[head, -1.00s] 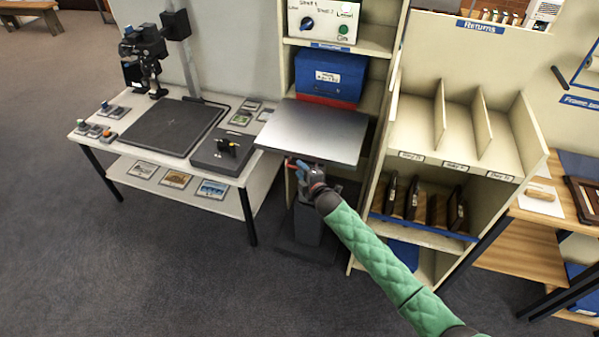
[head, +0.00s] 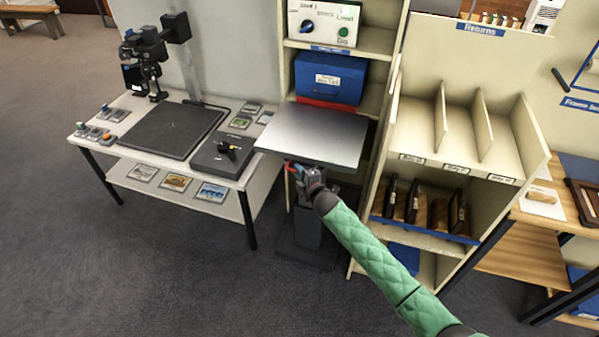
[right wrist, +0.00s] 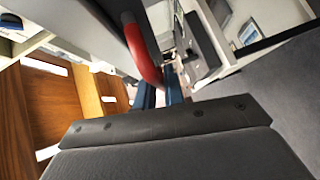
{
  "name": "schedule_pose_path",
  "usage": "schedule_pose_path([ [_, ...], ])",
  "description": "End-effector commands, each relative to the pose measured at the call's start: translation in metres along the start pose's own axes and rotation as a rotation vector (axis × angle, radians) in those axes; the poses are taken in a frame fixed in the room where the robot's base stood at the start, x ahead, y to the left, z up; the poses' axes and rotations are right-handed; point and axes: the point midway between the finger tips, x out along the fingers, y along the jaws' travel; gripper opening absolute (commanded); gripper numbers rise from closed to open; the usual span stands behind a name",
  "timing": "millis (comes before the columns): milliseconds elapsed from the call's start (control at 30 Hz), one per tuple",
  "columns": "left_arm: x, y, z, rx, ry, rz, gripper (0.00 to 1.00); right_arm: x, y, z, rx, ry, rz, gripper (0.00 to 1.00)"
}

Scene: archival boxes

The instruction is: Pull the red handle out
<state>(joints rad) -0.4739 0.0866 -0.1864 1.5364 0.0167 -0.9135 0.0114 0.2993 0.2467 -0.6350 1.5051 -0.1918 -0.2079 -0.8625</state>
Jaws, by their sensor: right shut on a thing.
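The red handle (head: 289,168) shows as a small red piece under the front edge of a flat grey metal platform (head: 315,133). My right gripper (head: 298,172), at the end of the green-sleeved arm, is shut on the handle and hides part of it. In the right wrist view the red handle (right wrist: 141,52) is a curved bar that runs down to the blue fingertips of my right gripper (right wrist: 160,88). The platform stands on a dark pedestal (head: 308,225). My left gripper is not in view.
A blue box (head: 328,77) sits on the shelf behind the platform. A white table (head: 239,183) with a dark pad and a black device stands at left. A shelf unit labelled Returns (head: 520,120) stands close at right. The grey carpet (head: 170,270) in front is open.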

Motion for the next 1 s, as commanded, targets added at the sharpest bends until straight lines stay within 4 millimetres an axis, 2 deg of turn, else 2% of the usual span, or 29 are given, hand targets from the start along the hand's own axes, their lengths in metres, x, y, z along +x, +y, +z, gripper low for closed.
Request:
schedule_pose_path([
  [167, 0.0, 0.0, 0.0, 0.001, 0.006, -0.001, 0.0, -0.013, -0.005, -0.013, 0.002, 0.001, -0.002, 0.0],
  [400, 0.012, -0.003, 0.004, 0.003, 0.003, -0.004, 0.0, -0.034, -0.01, -0.034, 0.001, 0.0, -0.001, 0.0],
  [700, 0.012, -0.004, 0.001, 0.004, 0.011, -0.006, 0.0, -0.036, -0.012, -0.037, 0.001, 0.002, -0.002, 0.0],
  [733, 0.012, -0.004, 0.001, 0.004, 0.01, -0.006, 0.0, -0.036, -0.012, -0.037, 0.001, 0.002, -0.003, 0.16],
  [800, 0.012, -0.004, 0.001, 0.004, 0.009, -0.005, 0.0, -0.036, -0.012, -0.036, 0.001, 0.002, -0.003, 0.3],
  [1000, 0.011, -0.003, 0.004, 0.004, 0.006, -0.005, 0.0, -0.035, -0.011, -0.035, 0.001, 0.001, -0.001, 0.33],
])
